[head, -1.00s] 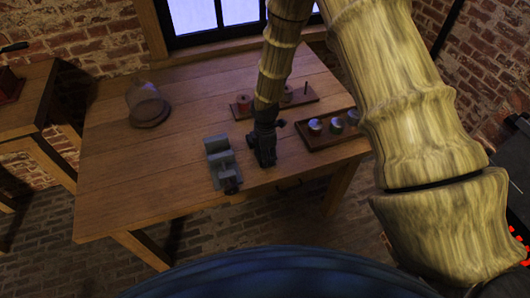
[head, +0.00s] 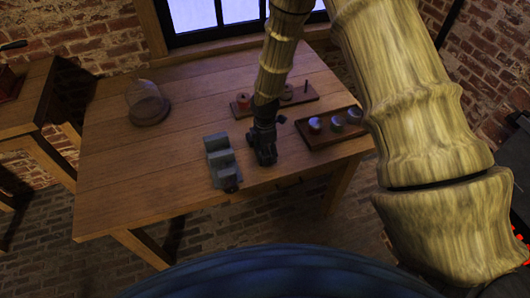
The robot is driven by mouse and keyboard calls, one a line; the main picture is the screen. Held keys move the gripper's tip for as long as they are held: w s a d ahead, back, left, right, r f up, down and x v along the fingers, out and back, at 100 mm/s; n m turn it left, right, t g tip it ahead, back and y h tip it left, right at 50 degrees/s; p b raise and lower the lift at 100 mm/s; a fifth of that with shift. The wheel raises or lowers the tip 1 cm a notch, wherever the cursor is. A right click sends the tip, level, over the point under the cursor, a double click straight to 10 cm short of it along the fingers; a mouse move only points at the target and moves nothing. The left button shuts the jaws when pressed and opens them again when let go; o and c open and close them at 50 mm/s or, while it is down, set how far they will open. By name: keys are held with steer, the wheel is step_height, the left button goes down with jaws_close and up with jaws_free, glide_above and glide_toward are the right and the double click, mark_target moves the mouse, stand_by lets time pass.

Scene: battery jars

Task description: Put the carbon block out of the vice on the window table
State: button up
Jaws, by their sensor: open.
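The grey-green vice (head: 219,158) stands on the wooden window table (head: 165,185), near its front edge. My gripper (head: 266,158) points down just to the right of the vice, low over the table and apart from the vice. It is open. I cannot make out a carbon block in the vice or apart from it. My dark gripper hides the table directly behind it, and a dark block near its fingers would be hard to tell from them.
A glass dome (head: 147,104) on a round wooden base stands at the back left. A tray (head: 330,138) with several pale-topped jars lies to the right of my gripper. A board (head: 307,99) with red and brown spools and a peg lies behind it. The table's left half is mostly clear.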

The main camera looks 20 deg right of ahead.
step_height(320, 180, up, 11)
steer(key=b, duration=0.2)
stand_by(0.5)
